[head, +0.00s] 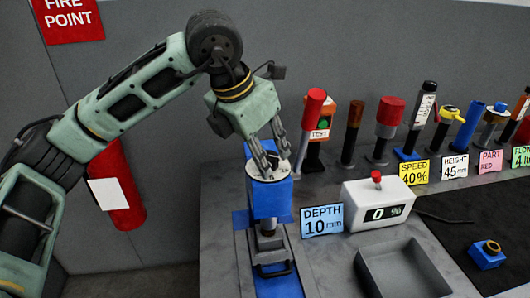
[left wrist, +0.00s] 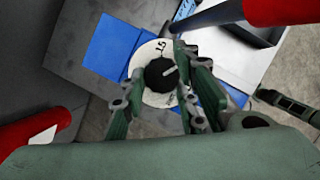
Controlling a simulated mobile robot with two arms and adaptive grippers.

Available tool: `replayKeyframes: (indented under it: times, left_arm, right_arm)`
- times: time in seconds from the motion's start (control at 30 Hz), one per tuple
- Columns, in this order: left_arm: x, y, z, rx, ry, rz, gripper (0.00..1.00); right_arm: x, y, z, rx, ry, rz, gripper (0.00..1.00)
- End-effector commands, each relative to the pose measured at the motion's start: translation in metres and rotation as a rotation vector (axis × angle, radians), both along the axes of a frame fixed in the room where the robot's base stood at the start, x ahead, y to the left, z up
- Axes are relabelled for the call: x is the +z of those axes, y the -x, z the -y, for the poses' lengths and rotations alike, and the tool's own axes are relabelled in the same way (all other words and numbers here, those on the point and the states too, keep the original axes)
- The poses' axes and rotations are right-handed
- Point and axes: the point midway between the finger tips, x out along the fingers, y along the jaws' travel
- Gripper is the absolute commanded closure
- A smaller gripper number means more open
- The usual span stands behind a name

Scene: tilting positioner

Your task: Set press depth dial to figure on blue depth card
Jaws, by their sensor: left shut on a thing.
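The press (head: 268,200) is a blue upright unit with a white round dial (head: 262,170) on top. In the left wrist view the dial (left wrist: 151,96) has a black knob (left wrist: 158,74) with a light pointer line; a figure that looks like 15 shows at its edge. My left gripper (head: 277,168) points down at the dial, shut on the knob, its fingers hiding part of the scale. The blue depth card (head: 322,220) reads "DEPTH 10 mm" and stands right of the press. My right gripper is not in view.
A white box (head: 377,205) with a red knob and a "0 %" display stands right of the depth card. A grey tray (head: 403,270) lies in front. Several posts and tools line the back, including a red cylinder (head: 312,110). A yellow card (head: 414,172) reads "SPEED 40%".

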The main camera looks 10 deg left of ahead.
Motion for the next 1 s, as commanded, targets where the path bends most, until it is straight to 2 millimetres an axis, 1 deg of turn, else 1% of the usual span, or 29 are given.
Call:
replayKeyframes:
  times: [0.03, 0.2, 0.23, 0.37, 0.4, 0.63, 0.73, 0.87, 1.0]
  left_arm:
    - [0.006, -0.004, -0.003, 0.012, 0.003, 0.016, 0.98]
    - [0.006, -0.004, -0.003, 0.011, 0.002, 0.017, 0.98]
    - [0.006, -0.004, -0.003, 0.011, 0.002, 0.017, 0.71]
    - [0.006, -0.004, -0.003, 0.009, 0.003, 0.015, 0.6]
    - [0.005, -0.004, -0.002, 0.008, 0.002, 0.014, 0.58]
    - [0.003, -0.002, -0.001, 0.004, 0.0, 0.008, 0.58]
    - [0.006, -0.001, -0.002, 0.003, 0.0, 0.009, 0.58]
    - [0.021, 0.004, -0.005, 0.004, 0.002, 0.011, 0.58]
    - [0.048, 0.013, -0.012, 0.005, 0.002, 0.012, 0.58]
  right_arm:
    - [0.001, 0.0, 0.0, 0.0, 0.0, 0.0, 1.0]
    - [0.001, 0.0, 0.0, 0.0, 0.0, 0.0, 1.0]
    - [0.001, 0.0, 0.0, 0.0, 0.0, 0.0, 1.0]
    - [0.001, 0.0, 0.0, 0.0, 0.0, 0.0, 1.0]
    - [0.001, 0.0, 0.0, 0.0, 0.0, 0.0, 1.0]
    - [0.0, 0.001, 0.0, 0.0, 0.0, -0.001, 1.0]
    - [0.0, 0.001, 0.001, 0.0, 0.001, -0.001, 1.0]
    - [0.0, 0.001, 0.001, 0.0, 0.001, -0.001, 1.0]
    - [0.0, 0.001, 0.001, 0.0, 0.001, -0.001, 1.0]
